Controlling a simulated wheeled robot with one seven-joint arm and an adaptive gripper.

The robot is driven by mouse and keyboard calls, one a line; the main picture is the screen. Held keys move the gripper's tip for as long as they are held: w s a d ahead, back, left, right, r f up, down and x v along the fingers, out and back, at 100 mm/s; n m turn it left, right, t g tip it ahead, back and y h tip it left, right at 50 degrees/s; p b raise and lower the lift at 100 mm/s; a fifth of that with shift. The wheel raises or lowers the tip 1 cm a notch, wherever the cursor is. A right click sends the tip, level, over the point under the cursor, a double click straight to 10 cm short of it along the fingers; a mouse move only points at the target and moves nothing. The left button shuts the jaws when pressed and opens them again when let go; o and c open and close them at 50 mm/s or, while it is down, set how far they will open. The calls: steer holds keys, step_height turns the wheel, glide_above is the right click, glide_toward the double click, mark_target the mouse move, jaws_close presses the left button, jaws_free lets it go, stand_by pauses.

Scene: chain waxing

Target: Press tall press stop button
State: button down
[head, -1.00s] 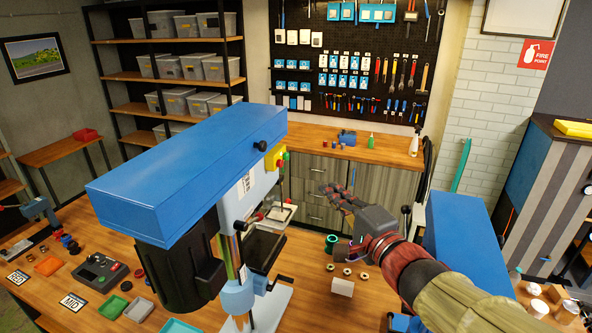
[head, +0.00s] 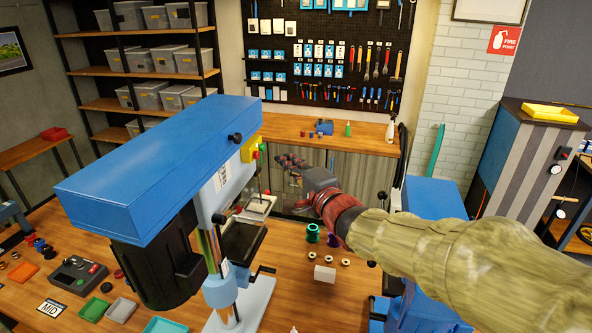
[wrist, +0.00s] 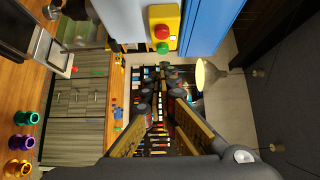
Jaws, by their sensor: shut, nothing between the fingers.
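The tall press (head: 150,165) is the large blue machine at the left of the head view. A yellow switch box (head: 250,149) with a red button (head: 263,147) and a green button sits on its right side. In the wrist view the yellow box (wrist: 172,14) is at the top, with the red button (wrist: 161,31) above the green button (wrist: 163,48). My gripper (head: 283,160) is shut and empty, to the right of the box and apart from it. Its fingertips also show in the wrist view (wrist: 159,90), below the box in the picture.
A second blue machine (head: 432,208) stands under my arm at the right. Spools, small rings and a white block (head: 325,273) lie on the wooden bench (head: 290,305). A pegboard of tools (head: 340,60) hangs behind. A lamp (wrist: 207,75) shows in the wrist view.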

mark_target(256, 155)
steer(key=a, duration=0.1)
steer(key=w+a, duration=0.1)
steer(key=a, duration=0.1)
steer(key=shift+a, duration=0.3)
steer(key=shift+a, duration=0.1)
